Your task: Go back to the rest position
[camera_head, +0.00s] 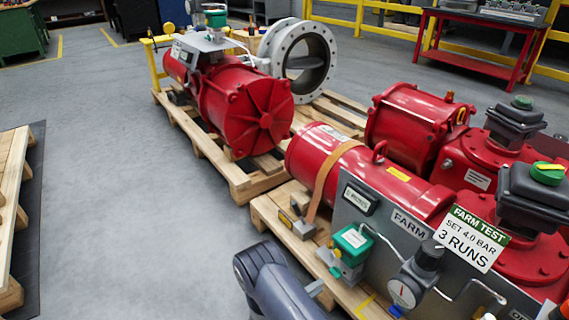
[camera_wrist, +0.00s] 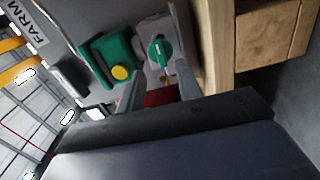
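My gripper (camera_wrist: 160,70) shows in the wrist view with its two fingers apart. Nothing is visibly held between them. A green knob (camera_wrist: 160,53) and a green box with a yellow button (camera_wrist: 120,72) lie just beyond the fingertips; I cannot tell whether a finger touches the knob. In the head view my arm reaches in at the bottom middle, and part of my gripper shows beside it, low in front of the green-topped valve block (camera_head: 353,240). The block sits on the grey FARM panel (camera_head: 385,215) of a red actuator (camera_head: 340,160).
A pressure gauge (camera_head: 403,292) and bent metal pipes stand right of my arm. The front pallet (camera_head: 268,212) runs under the actuator. Another red actuator (camera_head: 245,105) lies on a pallet behind. A pallet edge (camera_head: 12,210) is at far left. Grey floor (camera_head: 130,200) between is clear.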

